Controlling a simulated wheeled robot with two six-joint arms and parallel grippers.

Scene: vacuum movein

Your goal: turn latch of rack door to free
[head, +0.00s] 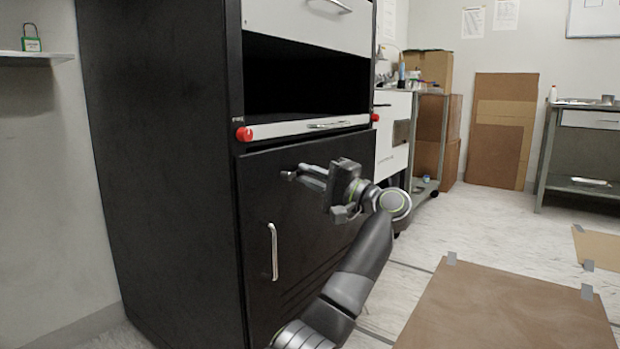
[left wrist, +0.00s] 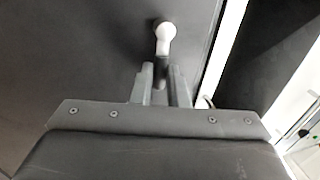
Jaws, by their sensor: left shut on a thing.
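The rack door (head: 247,200) is a black panel on the lower part of the tall rack, and it looks shut. Its latch (left wrist: 164,38) shows in the left wrist view as a pale, rounded end with a darker stem running between my fingers. My left gripper (left wrist: 160,80) is shut on the latch; its fingers lie on both sides of the stem. In the head view the left gripper (head: 307,177) is at the upper part of the door, and it hides most of the latch. My right gripper is not in view.
A silver bar handle (head: 274,252) is lower on the door. Above it are a light drawer front with red knobs (head: 244,134) and a dark open bay (head: 300,80). A cardboard sheet (head: 510,315) lies on the floor at right. A wheeled cart (head: 430,145) stands behind the rack.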

